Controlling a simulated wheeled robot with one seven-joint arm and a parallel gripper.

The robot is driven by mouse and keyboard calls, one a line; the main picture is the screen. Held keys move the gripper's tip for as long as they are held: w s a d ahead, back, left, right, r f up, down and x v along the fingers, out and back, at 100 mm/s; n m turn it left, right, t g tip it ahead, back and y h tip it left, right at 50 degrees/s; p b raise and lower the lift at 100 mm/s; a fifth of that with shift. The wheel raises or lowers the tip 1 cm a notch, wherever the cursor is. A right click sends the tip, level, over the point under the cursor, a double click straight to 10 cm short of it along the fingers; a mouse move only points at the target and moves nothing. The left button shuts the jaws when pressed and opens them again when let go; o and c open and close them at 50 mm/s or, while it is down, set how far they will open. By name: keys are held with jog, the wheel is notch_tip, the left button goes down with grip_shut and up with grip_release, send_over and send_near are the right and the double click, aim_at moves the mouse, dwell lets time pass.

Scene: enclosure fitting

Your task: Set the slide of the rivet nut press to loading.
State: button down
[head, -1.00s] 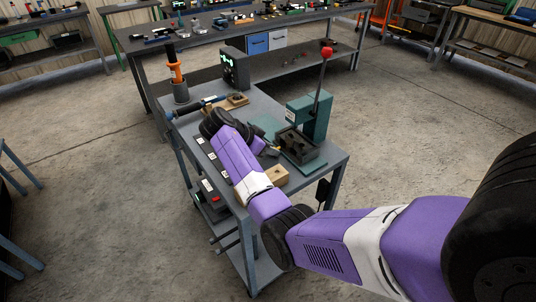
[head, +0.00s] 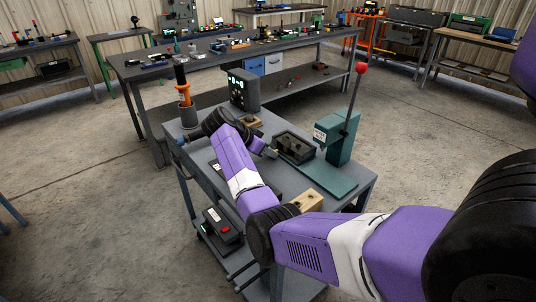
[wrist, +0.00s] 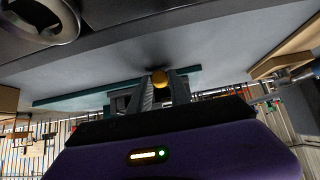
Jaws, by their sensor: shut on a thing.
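The rivet nut press (head: 340,146) is green, with a red-knobbed lever (head: 360,68) standing up and leaning slightly right. Its slide, a dark block with an open top (head: 295,147), sits to the left of the press post, over the far-left end of the green base. My gripper (head: 270,152) is at the slide's left side. The green base (wrist: 85,95) shows behind the fingers there. Most of the slide is hidden in that view.
The cart top is grey. A wooden block (head: 306,200) stands at its near edge. A dark box with green lights (head: 244,90) and an orange-handled tool (head: 182,85) stand at the back. A long bench (head: 140,72) lies beyond.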

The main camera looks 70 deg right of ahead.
jog(key=shift+w+r, duration=0.1)
jog(key=shift+w, duration=0.2)
jog(key=c, duration=1.2)
grip_release()
jog(key=shift+d, duration=0.1)
jog(key=shift+b+v, duration=0.35)
jog(key=shift+v, duration=3.5)
